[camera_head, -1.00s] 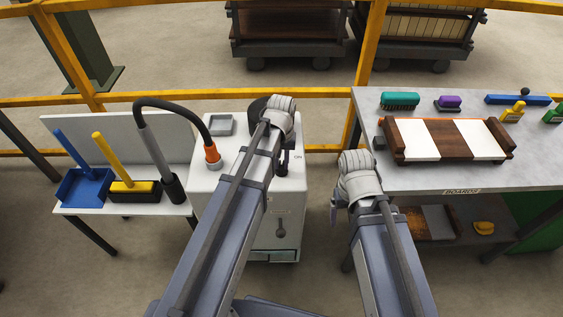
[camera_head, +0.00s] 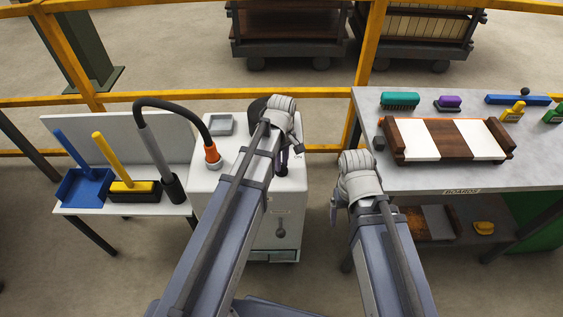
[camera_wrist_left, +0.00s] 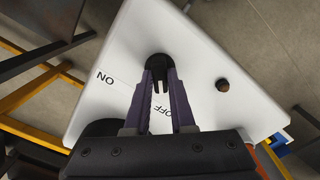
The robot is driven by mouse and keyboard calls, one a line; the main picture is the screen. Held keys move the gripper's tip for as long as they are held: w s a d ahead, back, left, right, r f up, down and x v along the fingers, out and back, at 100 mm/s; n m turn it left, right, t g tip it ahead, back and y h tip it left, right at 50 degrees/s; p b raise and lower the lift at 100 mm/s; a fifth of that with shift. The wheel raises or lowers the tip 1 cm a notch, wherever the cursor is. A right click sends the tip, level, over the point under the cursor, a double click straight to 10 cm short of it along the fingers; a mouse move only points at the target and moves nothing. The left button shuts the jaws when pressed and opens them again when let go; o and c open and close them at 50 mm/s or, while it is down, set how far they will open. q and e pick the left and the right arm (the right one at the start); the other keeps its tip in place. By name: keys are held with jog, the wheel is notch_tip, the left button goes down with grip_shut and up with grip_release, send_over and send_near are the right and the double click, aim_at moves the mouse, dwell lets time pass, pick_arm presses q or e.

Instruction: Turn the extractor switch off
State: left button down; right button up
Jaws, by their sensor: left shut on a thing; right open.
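The white extractor cabinet (camera_head: 207,184) stands left of centre, and its top also shows in the left wrist view (camera_wrist_left: 190,45). My left gripper (camera_head: 285,160) is over its right side; in the left wrist view its fingers (camera_wrist_left: 160,82) are shut on the dark switch (camera_wrist_left: 159,62). The ON label (camera_wrist_left: 105,78) is to the left of the fingers. The OFF label (camera_wrist_left: 163,120) lies partly behind them. The fingers hide much of the switch, so I cannot tell its exact setting. My right gripper (camera_head: 335,200) is open and empty, left of the workbench.
A black hose (camera_head: 175,104) with an orange end (camera_head: 212,154) and a grey tray (camera_head: 219,124) are at the cabinet's top. A side table (camera_head: 75,209) holds brushes and a dustpan. A workbench (camera_head: 440,180) with boards stands right. Yellow rails (camera_head: 220,94) run behind.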

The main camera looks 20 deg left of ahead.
pick_arm(q)
jog(key=shift+n, duration=0.5)
jog(key=c, duration=0.8)
grip_release()
jog(key=shift+o, duration=0.2)
notch_tip(320, 180, up, 8)
jog(key=p, duration=0.8)
jog(key=shift+f, duration=0.1)
